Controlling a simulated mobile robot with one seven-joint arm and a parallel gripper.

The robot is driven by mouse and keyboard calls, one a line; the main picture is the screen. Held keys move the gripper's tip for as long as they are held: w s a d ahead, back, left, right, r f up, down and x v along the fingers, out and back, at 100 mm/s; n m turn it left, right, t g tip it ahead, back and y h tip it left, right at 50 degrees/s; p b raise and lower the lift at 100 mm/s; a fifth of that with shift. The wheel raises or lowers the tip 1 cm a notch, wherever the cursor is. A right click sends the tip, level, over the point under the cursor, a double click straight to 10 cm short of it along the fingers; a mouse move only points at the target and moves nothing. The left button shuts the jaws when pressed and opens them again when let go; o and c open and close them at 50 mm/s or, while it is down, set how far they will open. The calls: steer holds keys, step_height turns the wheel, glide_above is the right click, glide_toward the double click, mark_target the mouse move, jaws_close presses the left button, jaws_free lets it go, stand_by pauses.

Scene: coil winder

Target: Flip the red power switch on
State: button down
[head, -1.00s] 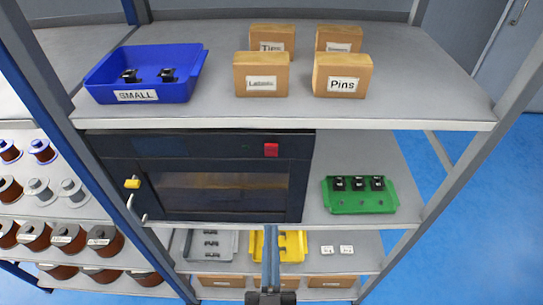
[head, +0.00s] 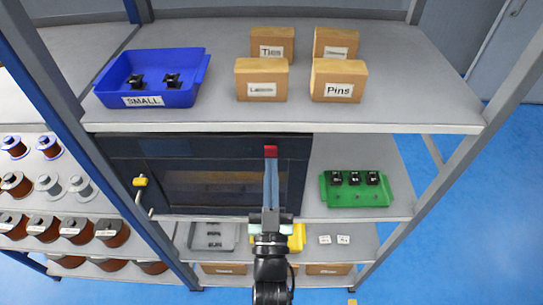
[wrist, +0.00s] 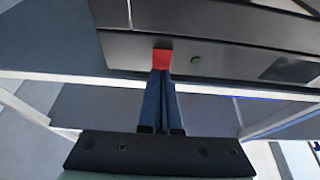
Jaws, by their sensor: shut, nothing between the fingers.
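The red power switch (head: 270,151) is on the upper front of the dark machine (head: 130,165), on the middle shelf. In the wrist view the red switch (wrist: 162,59) shows right at the fingertips, beside a small green button (wrist: 196,60). My gripper (head: 270,161) points at the switch from the front, its long blue fingers shut together with nothing between them. In the wrist view the fingertips (wrist: 162,71) overlap the switch's lower edge. I cannot tell whether they touch it, or which way the switch is set.
A yellow-tipped handle (head: 140,182) sticks out at the machine's left. A green tray (head: 357,199) with black parts stands right of it. A blue bin (head: 190,97) and several cardboard boxes (head: 338,80) are on the shelf above. Coil spools fill the left rack.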

steer(key=shift+x, duration=0.85)
steer(key=shift+w+r+g+p, duration=0.2)
steer(key=shift+r+g+p, duration=0.25)
steer(key=shift+p, duration=0.7)
steer(key=shift+f, duration=0.2)
